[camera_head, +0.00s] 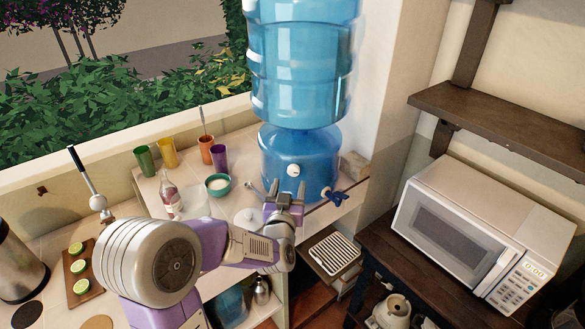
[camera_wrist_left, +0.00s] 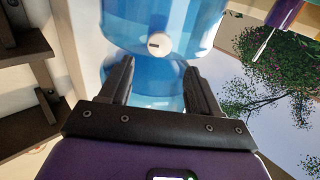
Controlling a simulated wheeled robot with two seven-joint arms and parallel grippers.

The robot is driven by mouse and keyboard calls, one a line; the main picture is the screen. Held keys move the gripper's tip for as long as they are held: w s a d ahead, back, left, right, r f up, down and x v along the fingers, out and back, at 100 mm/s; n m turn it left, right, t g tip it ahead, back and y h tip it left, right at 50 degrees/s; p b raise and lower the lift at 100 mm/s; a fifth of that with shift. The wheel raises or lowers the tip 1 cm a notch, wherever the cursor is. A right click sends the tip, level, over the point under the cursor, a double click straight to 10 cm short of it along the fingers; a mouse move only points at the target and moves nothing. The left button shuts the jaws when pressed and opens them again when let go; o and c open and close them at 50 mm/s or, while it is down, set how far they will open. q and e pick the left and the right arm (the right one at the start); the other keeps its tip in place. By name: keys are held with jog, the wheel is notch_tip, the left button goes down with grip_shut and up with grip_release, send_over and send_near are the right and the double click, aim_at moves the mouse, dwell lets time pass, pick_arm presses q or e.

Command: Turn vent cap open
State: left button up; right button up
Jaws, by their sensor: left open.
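The vent cap (camera_head: 293,170) is a small white round knob on the front of the blue dispenser base (camera_head: 325,160), under the large water bottle (camera_head: 300,60). In the left wrist view the vent cap (camera_wrist_left: 158,45) shows a short dark mark lying across its face. My left gripper (camera_head: 284,197) is just below the cap in the head view, its fingers pointing toward the dispenser. In the left wrist view my left gripper (camera_wrist_left: 158,75) is open and empty, with the cap beyond the fingertips, roughly centred between them. My right gripper is in neither view.
A teal bowl (camera_head: 217,184), a small glass bottle (camera_head: 169,190) and several colored cups (camera_head: 205,148) stand left on the counter. A microwave (camera_head: 480,238) is at the right, below a wooden shelf (camera_head: 500,122).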

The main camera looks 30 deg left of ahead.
aim_at(293, 172)
pick_arm(q)
jog(key=x, duration=0.7)
jog(key=shift+d+f, duration=0.1)
jog(key=shift+f, duration=0.1)
jog(key=shift+c, duration=0.3)
jog(key=c, duration=0.9)
